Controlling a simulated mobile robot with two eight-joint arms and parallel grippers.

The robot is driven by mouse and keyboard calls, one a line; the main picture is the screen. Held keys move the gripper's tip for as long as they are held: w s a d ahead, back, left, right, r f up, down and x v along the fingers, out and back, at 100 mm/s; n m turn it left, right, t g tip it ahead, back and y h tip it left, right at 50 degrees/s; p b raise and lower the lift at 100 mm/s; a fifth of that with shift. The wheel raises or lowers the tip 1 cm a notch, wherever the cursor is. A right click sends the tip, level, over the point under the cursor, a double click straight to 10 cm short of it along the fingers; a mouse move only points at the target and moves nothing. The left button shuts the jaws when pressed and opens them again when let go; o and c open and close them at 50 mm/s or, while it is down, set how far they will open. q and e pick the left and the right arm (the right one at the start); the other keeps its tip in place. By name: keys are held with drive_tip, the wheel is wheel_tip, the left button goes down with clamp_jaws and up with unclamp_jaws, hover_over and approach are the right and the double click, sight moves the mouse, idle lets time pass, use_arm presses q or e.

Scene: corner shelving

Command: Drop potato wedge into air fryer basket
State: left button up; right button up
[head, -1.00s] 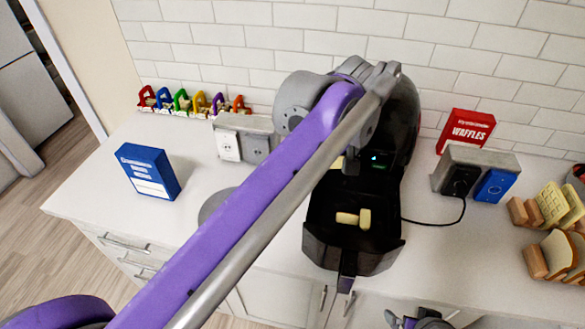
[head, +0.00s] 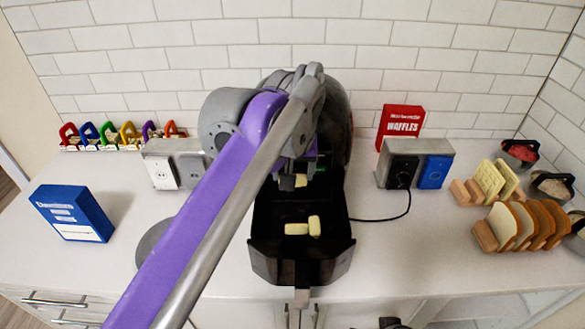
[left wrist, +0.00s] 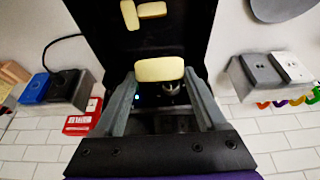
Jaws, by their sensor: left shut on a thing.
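My left gripper (head: 291,172) reaches over the back part of the open black air fryer basket (head: 262,255). It is shut on a pale yellow potato wedge (head: 300,181). In the left wrist view this held wedge (left wrist: 160,69) lies crosswise between the fingertips, above the basket. Two other potato wedges lie side by side on the basket floor, one on the left (head: 296,229) and one on the right (head: 314,226). My left arm hides part of the black air fryer (head: 338,110). A dark tip of my right gripper (head: 390,323) shows at the bottom edge; its jaws are cut off.
A blue box (head: 72,213) stands at left on the white counter. A red waffles box (head: 399,124) stands behind the right one. Bread racks (head: 520,225) sit far right. A cord (head: 385,219) crosses the counter.

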use_arm(q)
drive_tip(key=shift+f, duration=0.1)
drive_tip(key=o, duration=1.2)
drive_tip(key=shift+o, duration=0.2)
drive_tip(key=p+v, duration=0.1)
drive_tip(key=v, duration=0.9)
drive_tip(key=shift+r+p, duration=0.3)
drive_tip(key=shift+r, duration=0.1)
drive_tip(key=shift+s, duration=0.1)
